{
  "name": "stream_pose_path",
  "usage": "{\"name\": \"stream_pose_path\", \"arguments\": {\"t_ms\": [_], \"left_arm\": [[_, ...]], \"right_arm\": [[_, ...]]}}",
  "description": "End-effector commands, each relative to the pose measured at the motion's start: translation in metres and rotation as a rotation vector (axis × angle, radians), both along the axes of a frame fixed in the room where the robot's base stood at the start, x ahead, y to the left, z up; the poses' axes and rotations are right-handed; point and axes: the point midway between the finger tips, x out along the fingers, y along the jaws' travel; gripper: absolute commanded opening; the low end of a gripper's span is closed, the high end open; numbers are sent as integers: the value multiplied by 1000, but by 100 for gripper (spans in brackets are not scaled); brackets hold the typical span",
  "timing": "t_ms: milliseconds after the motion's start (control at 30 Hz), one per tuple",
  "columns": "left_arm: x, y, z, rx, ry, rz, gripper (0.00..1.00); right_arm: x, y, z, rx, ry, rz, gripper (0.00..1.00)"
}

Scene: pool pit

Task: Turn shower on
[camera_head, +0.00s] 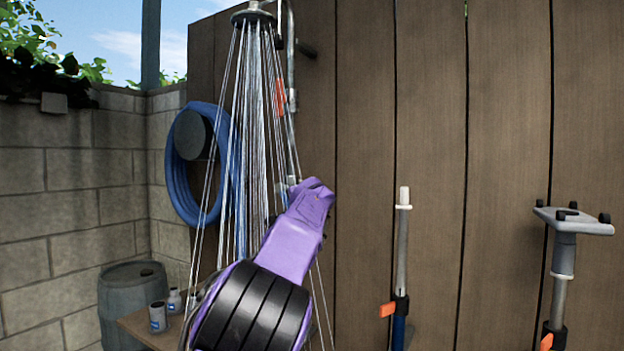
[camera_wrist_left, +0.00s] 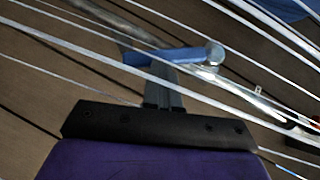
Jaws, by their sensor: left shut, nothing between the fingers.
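The shower head (camera_head: 253,15) is at the top of the head view, on a metal pipe (camera_head: 291,95) against the wooden wall. White water streams (camera_head: 250,120) run down from it and cross the wrist view. A blue lever (camera_wrist_left: 165,56) with a round metal end (camera_wrist_left: 214,52) shows in the left wrist view. My left gripper (camera_wrist_left: 160,72) is shut and empty, with its fingertips at the lever; I cannot tell if they touch. In the head view my purple arm hides the fingers and most of the lever. My right gripper is not in view.
A coiled blue hose (camera_head: 178,180) hangs left of the shower. A barrel (camera_head: 125,300) and a small wooden table with bottles (camera_head: 158,317) stand at lower left. Two poles (camera_head: 402,250) (camera_head: 562,265) stand at right before the wooden wall (camera_head: 430,100).

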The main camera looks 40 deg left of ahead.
Motion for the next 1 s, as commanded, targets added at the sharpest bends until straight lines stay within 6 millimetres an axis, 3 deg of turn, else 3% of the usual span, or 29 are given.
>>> {"name": "stream_pose_path", "arguments": {"t_ms": [133,300,500,1000], "left_arm": [[-3,10,-16,136,37,6,0],[-5,18,-23,132,30,4,0],[-6,26,-29,266,63,4,0],[-7,34,-31,258,56,2,0]], "right_arm": [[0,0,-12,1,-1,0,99],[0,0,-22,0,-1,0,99],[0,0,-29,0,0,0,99],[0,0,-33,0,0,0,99]]}}
